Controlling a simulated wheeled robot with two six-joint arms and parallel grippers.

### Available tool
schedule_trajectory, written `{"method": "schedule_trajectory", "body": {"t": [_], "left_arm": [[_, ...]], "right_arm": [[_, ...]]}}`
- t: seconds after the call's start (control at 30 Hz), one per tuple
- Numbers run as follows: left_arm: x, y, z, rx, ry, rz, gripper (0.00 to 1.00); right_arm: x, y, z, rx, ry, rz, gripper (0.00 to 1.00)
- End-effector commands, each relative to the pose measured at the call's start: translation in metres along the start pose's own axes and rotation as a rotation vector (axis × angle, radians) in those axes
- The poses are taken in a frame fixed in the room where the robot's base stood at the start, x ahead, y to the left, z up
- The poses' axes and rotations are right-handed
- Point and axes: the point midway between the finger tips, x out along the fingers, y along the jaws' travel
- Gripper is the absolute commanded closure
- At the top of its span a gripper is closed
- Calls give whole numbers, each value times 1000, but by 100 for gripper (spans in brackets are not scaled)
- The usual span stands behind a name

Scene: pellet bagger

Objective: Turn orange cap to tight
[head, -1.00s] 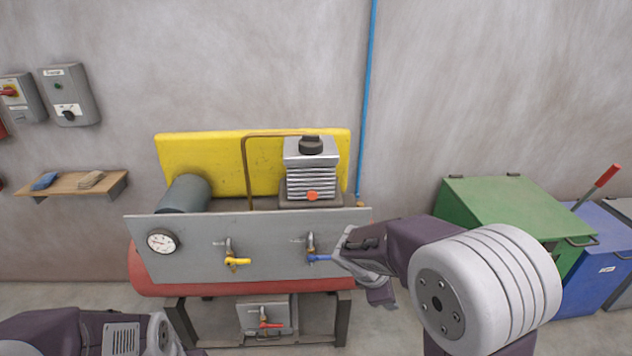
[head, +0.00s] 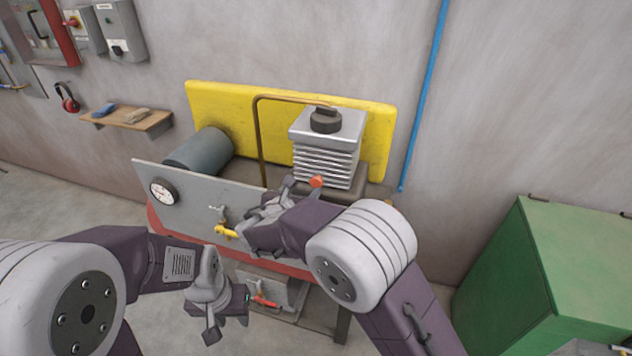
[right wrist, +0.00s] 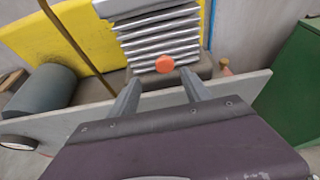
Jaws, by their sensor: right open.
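The orange cap (head: 316,181) sits low on the front of the ribbed grey compressor block (head: 325,163). In the right wrist view the cap (right wrist: 165,64) shows just beyond my right gripper's fingertips, between their lines. My right gripper (head: 288,187) is open, its two fingers (right wrist: 158,88) apart and pointing at the cap; nothing is between them. I cannot tell the exact gap to the cap. My left gripper (head: 228,318) hangs in front of the machine, low in the head view; its fingers are partly hidden and its opening is unclear.
A grey panel (head: 180,205) with a gauge (head: 163,191) and a yellow-handled valve (head: 226,232) stands below the cap. A red-handled valve (head: 264,301) is lower down. A copper pipe (head: 260,140) rises left of the block. A green bin (head: 520,270) stands at the right.

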Motion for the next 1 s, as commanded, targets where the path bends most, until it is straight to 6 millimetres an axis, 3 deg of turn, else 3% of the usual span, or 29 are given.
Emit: {"method": "schedule_trajectory", "body": {"t": [0.17, 0.4, 0.6, 0.9, 0.93, 1.0], "left_arm": [[-1, 0, 0, 0, 1, 0, 64], [-6, 0, -1, 1, 1, 0, 64], [-8, 0, -1, 0, 1, 0, 64], [-8, 0, -1, 1, 1, 0, 64], [-8, 0, -1, 0, 1, 0, 64], [-8, 0, -1, 0, 1, 0, 64]], "right_arm": [[8, -2, 0, 1, 1, -4, 44], [57, -2, 1, 3, 2, -6, 44], [86, -2, 0, 2, 2, -4, 44], [91, -2, 0, 2, 2, -2, 44], [91, -2, 0, 2, 2, -2, 46], [91, -2, 0, 2, 2, -2, 66]]}}
